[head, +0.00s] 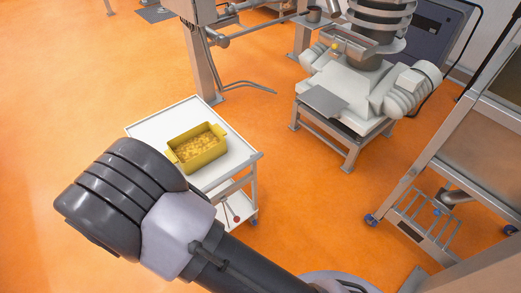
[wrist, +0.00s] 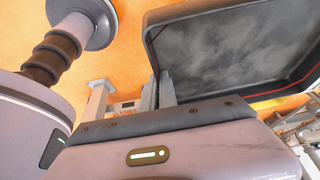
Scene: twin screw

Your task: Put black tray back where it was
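The black tray (wrist: 235,55) fills the upper right of the wrist view. Its dark grey inside looks empty, and a thin red line runs along its rim. My gripper (wrist: 157,90) is at the tray's near left corner. Its two fingers stand close together on either side of the tray's wall and appear shut on it. Neither the tray nor the gripper can be made out in the head view, where my dark arm fills the lower left.
A white cart (head: 240,158) carries a yellow bin (head: 199,148) of yellowish pieces. Behind it stands a machine (head: 350,85) with a flat grey plate (head: 323,101) at its front. A metal frame (head: 430,180) is at right. Orange floor lies open at left.

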